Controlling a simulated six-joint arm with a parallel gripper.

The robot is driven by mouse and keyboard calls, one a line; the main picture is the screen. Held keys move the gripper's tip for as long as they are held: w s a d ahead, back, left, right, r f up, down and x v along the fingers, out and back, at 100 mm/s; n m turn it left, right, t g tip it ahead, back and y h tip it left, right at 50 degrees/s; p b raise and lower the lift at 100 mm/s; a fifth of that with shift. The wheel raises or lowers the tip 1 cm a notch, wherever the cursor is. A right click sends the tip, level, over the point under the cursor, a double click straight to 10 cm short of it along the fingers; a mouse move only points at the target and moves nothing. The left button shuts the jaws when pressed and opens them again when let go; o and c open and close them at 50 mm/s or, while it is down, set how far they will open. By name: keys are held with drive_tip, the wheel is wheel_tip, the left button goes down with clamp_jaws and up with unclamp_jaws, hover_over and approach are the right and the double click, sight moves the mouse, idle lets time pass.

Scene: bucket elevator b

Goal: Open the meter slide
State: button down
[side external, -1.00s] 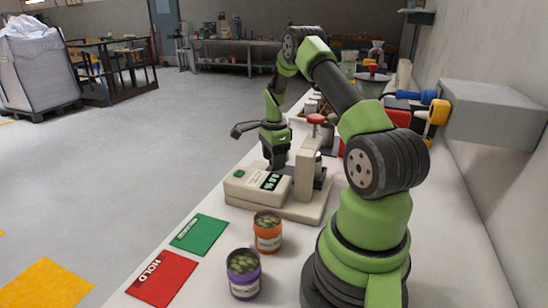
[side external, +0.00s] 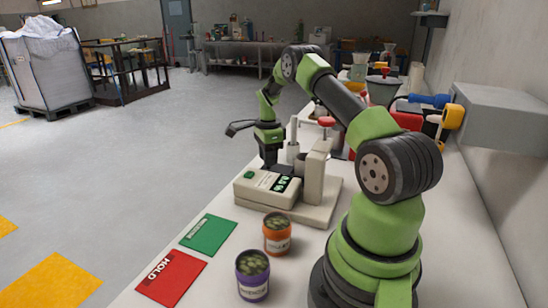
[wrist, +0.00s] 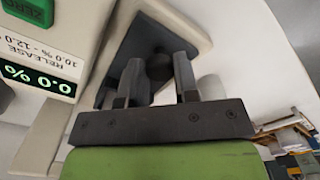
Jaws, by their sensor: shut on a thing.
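The meter (side external: 268,186) is a cream box with a green button and a lit display on a cream base. In the wrist view its display (wrist: 38,78) reads 0.0 %, beside a "RELEASE 10.0 % - 12.0" label. My gripper (side external: 268,160) is at the far side of the meter, its tips partly hidden behind it. In the wrist view my gripper (wrist: 150,85) has its fingers around a dark round knob (wrist: 160,66), over a dark recessed area of the meter. How far the slide stands open cannot be told.
A cream post with a red knob (side external: 326,121) and a pale cylinder (side external: 293,151) stand beside the meter. An orange can (side external: 277,245) and a purple can (side external: 253,286) stand nearer. Green (side external: 209,235) and red HOLD (side external: 171,278) mats lie left. Hoppers and tools line the wall.

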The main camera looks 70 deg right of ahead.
drive_tip(key=c, duration=0.9)
unclamp_jaws()
drive_tip(key=shift+o, duration=0.2)
wheel_tip(320, 180, up, 10)
